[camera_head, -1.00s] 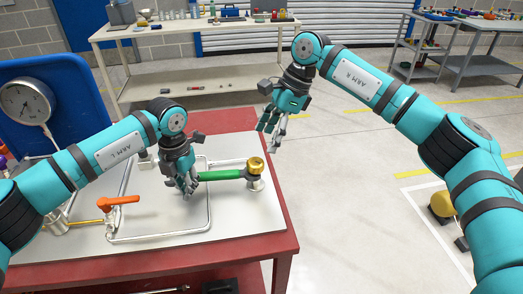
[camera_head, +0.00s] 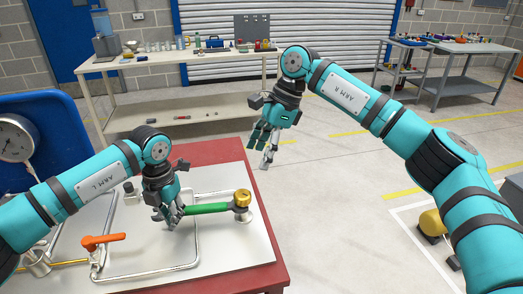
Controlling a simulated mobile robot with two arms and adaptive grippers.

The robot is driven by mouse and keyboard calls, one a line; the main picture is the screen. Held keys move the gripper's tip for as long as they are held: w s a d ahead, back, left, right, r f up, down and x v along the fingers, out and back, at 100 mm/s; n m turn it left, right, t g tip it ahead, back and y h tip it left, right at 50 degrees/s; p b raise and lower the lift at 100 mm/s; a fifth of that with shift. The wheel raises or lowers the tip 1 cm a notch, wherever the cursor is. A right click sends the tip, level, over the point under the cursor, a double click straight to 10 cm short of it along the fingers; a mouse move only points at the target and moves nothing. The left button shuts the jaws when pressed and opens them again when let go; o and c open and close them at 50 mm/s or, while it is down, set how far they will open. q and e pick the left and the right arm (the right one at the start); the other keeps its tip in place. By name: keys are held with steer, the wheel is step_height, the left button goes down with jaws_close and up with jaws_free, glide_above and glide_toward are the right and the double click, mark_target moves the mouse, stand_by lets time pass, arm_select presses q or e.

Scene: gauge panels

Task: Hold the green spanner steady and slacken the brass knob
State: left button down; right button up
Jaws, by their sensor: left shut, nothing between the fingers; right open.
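The green spanner (camera_head: 207,208) lies level above the white panel, its right end at the brass knob (camera_head: 242,198). The knob sits on a short silver fitting near the panel's right side. My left gripper (camera_head: 172,220) is shut at the spanner's left end, with nothing between its fingers. Its fingers hide that end of the spanner, so whether they touch it is unclear. My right gripper (camera_head: 267,158) is open and empty, up and to the right of the knob, beyond the table's right edge and apart from the knob.
The red-edged table (camera_head: 262,262) carries the white panel with silver pipes and an orange valve handle (camera_head: 103,241). A dial gauge (camera_head: 14,138) on a blue board stands at the left. A bench (camera_head: 150,120) with small items is behind.

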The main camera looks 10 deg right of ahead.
arm_select(q)
steer(key=shift+r+p, duration=1.15)
steer(key=shift+r, duration=1.4)
